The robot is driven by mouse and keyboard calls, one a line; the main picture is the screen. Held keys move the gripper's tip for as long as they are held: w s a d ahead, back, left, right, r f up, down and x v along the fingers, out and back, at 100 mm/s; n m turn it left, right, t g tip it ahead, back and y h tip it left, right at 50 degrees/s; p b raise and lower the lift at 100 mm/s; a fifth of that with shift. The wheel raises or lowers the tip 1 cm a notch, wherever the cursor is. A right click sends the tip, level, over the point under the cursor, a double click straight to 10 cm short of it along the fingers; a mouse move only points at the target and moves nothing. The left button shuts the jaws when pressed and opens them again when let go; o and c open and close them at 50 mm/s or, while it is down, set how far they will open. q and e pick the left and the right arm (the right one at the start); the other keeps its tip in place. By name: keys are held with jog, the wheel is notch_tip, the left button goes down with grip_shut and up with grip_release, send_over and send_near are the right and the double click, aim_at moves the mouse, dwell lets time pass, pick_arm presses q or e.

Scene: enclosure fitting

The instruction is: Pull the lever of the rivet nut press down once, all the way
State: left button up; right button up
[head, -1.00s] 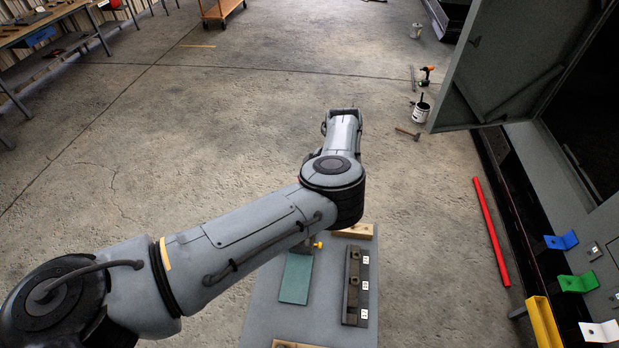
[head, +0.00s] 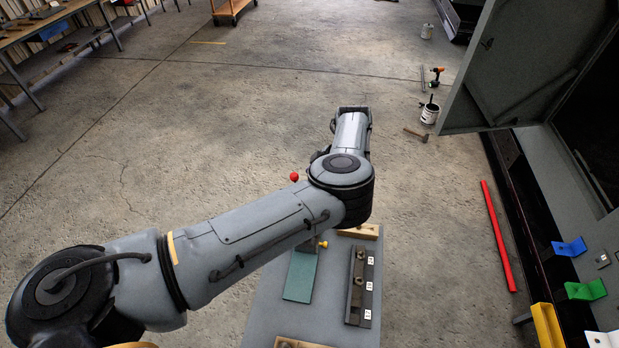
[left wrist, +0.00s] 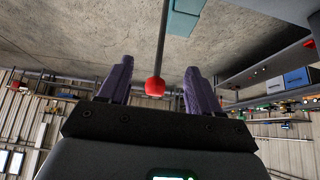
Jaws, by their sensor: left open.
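The press lever shows in the left wrist view as a thin grey rod (left wrist: 163,45) with a red knob (left wrist: 155,87) at its end. My left gripper (left wrist: 157,78) is open, with one dark finger on each side of the knob in that view. I see a gap on both sides, and the knob's depth between the fingers is hard to judge. In the head view the red knob (head: 294,176) shows just left of my elbow joint. My arm hides the rest of the lever, most of the press and the left gripper there. My right gripper is not in view.
At the right are a red bar (head: 498,235) on the floor and an open grey cabinet door (head: 515,60).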

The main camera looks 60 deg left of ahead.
pick_arm(q)
jog(key=v, duration=0.7)
jog(key=shift+w+d, duration=0.1)
dwell(0.5)
